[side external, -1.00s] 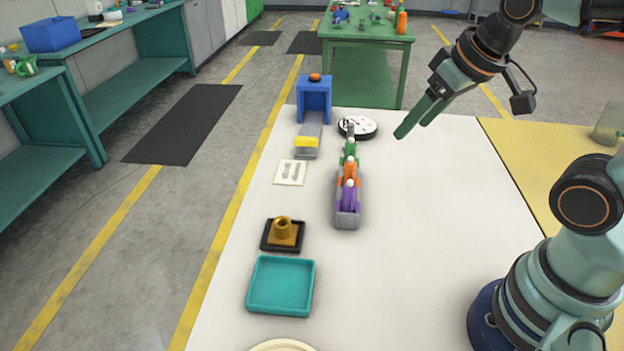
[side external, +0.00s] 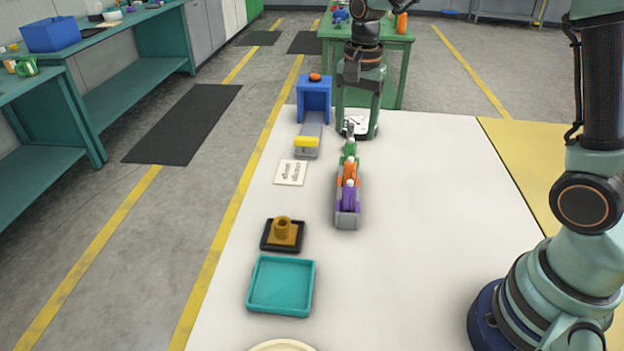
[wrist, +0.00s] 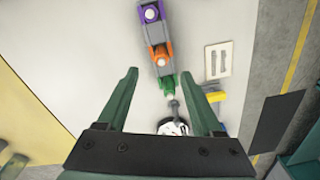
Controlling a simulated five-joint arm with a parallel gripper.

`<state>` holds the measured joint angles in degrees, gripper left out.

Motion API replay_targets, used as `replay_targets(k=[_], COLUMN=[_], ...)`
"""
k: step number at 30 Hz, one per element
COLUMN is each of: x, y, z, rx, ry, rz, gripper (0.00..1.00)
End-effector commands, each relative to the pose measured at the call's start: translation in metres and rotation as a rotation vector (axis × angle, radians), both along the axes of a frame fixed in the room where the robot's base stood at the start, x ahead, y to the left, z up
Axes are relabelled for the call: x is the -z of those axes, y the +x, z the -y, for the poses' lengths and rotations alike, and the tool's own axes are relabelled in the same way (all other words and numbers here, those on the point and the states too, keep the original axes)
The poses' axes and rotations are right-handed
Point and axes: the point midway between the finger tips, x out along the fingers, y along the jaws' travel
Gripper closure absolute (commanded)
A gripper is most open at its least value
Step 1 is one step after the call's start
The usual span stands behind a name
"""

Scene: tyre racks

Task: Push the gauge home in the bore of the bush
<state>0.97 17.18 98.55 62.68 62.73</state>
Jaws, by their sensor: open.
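A grey rack (side external: 347,219) holds handled pieces in a row: purple (side external: 348,198), orange (side external: 348,174) and green (side external: 349,150). They look like plug gauges; which one the task means I cannot tell. The brass bush (side external: 283,229) stands upright on a dark square base, left of the rack. My gripper (side external: 357,136) points down at the far end of the rack, its open fingers either side of the white dial in the picture. In the wrist view my gripper (wrist: 158,74) is open and empty, with the green piece (wrist: 168,88) between its fingers in the picture; contact is unclear.
A round white dial (side external: 356,124) lies behind the rack. A blue stand (side external: 314,90), a grey block with a yellow part (side external: 306,143) and a marked card (side external: 291,172) are to the left. A teal tray (side external: 281,287) is nearer.

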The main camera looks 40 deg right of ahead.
Motion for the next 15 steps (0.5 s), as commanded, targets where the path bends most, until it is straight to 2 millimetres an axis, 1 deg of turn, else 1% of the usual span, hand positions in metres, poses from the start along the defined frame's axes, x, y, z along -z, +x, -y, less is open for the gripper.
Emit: replay_targets(k=[1,3,5,8,15], x=[0.006,0.01,0.014,0.026,0.065], y=[0.003,0.005,0.006,0.006,0.006], z=[0.0,0.001,0.001,0.001,0.001], rx=[0.027,0.053,0.065,0.071,0.068], ry=[0.0,0.002,0.001,0.001,0.002], rz=[-0.014,-0.025,-0.029,-0.033,-0.032], gripper=[0.33,0.33,0.33,0.33,0.33])
